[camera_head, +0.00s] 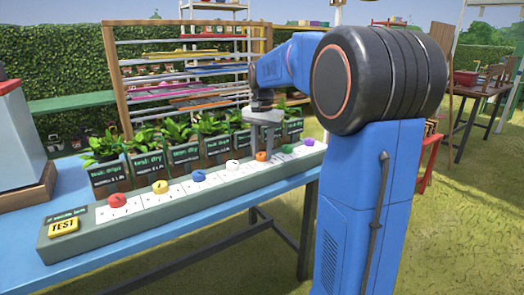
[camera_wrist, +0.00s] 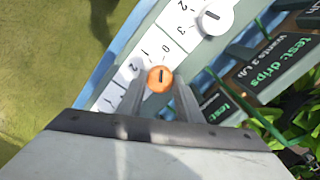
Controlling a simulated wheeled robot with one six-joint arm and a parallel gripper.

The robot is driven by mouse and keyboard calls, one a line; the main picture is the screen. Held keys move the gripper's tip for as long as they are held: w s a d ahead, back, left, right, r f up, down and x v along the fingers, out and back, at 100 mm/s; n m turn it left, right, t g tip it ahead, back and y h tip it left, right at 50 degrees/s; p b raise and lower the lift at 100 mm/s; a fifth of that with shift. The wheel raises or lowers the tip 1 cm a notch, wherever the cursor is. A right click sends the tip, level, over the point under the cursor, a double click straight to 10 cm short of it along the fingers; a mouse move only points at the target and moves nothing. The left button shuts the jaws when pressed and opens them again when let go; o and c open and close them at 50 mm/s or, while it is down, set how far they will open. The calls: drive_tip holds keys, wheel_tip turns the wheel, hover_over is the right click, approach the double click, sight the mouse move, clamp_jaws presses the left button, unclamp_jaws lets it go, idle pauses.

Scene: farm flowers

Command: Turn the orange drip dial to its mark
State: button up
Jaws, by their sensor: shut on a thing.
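The orange dial (camera_head: 262,156) sits on the long grey-green panel (camera_head: 150,214), towards its right end. In the wrist view the orange dial (camera_wrist: 160,79) shows a dark pointer line on its top, beside a white scale plate (camera_wrist: 127,75) with printed numbers, partly hidden by a finger. My gripper (camera_head: 263,147) points down over this dial. In the wrist view my gripper's fingers (camera_wrist: 161,92) stand on either side of the dial, shut on it. Which mark is the dial's target is not readable.
Red (camera_head: 117,200), yellow (camera_head: 160,187), blue (camera_head: 198,176), white (camera_head: 232,166), green (camera_head: 287,149) and purple (camera_head: 307,142) dials share the panel. A yellow TEST button (camera_head: 63,225) is at its left end. Potted plants with black signs (camera_head: 112,179) stand close behind.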

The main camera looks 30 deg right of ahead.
sight(263, 154)
drive_tip(key=shift+m, duration=0.6)
drive_tip(key=o, duration=1)
drive_tip(key=shift+o, duration=0.2)
wheel_tip(263, 154, up, 18)
drive_tip(key=shift+s+f, duration=0.15)
drive_tip(key=shift+f, duration=0.1)
drive_tip(key=shift+d, duration=0.1)
drive_tip(key=s+a+f+n+t, duration=0.1)
drive_tip(key=s+a+f+n, duration=0.3)
drive_tip(key=s+f, duration=0.5)
drive_tip(key=s+a+f+n+t, duration=0.2)
drive_tip(key=s+a+f+n, duration=0.2)
drive_tip(key=s+f, duration=0.5)
drive_tip(key=s+a+f+n+t, duration=0.1)
drive_tip(key=s+a+f+n, duration=0.3)
drive_tip(key=s+a+f, duration=0.4)
drive_tip(key=s+f, duration=0.1)
drive_tip(key=s, duration=0.3)
drive_tip(key=shift+s+f+t, duration=0.2)
drive_tip(key=shift+s+t, duration=0.05)
drive_tip(key=shift+t, duration=0.05)
